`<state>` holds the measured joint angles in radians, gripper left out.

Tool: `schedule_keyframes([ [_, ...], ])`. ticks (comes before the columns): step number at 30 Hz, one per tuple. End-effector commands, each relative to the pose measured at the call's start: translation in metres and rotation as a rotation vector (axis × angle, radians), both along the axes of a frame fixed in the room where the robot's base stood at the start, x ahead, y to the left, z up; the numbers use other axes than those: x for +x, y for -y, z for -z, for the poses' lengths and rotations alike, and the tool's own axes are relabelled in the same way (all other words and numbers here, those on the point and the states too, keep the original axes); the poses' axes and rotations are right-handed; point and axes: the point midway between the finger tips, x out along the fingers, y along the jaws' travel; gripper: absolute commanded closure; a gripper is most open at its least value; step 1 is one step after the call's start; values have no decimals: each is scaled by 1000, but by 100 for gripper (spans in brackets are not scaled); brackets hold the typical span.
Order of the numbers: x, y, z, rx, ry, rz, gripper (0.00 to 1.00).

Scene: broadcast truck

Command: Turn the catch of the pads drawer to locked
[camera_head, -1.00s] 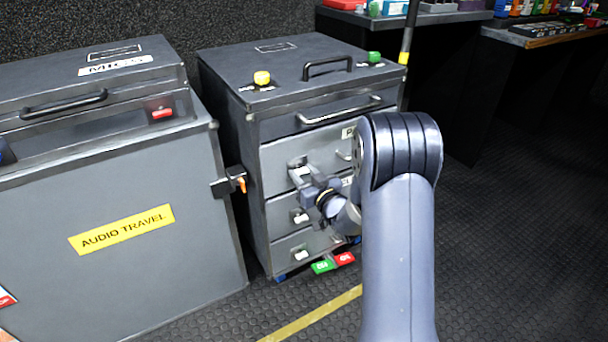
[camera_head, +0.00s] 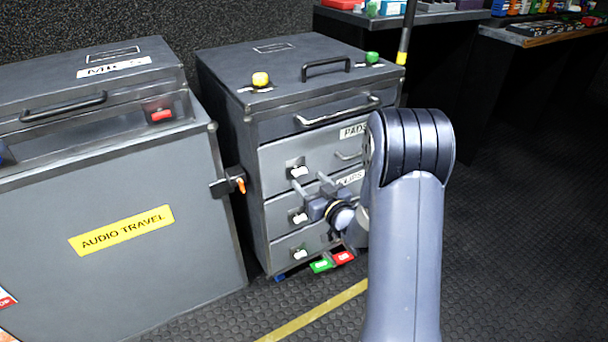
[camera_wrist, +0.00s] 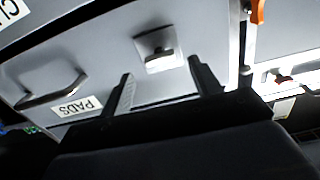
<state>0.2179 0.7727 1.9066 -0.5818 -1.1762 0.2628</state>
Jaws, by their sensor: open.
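The pads drawer (camera_head: 335,152) is the top grey drawer of the middle cabinet, with a PADS label (camera_head: 353,131). It looks closed. My gripper (camera_head: 309,181) is open and empty, just below and right of the catch in the head view. In the wrist view my gripper (camera_wrist: 160,74) has one finger on each side of the catch, apart from it.
Below are the clips drawer (camera_head: 285,213) and another drawer (camera_head: 285,250), each with a similar catch. A green tag (camera_head: 321,266) and red tag (camera_head: 344,258) sit at the cabinet's foot. The audio travel case (camera_head: 60,235) with an orange-tipped latch (camera_head: 239,185) stands left. Floor at right is clear.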

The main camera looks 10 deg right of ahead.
Motion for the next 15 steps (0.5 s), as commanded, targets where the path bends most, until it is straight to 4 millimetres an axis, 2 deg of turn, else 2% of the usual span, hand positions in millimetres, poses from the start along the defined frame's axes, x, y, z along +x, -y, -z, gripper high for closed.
schedule_keyframes([
  [6,-40,14,-1,1,-3,3,40],
  [10,-54,18,-1,1,-1,2,40],
  [15,-61,20,0,0,1,0,40],
])
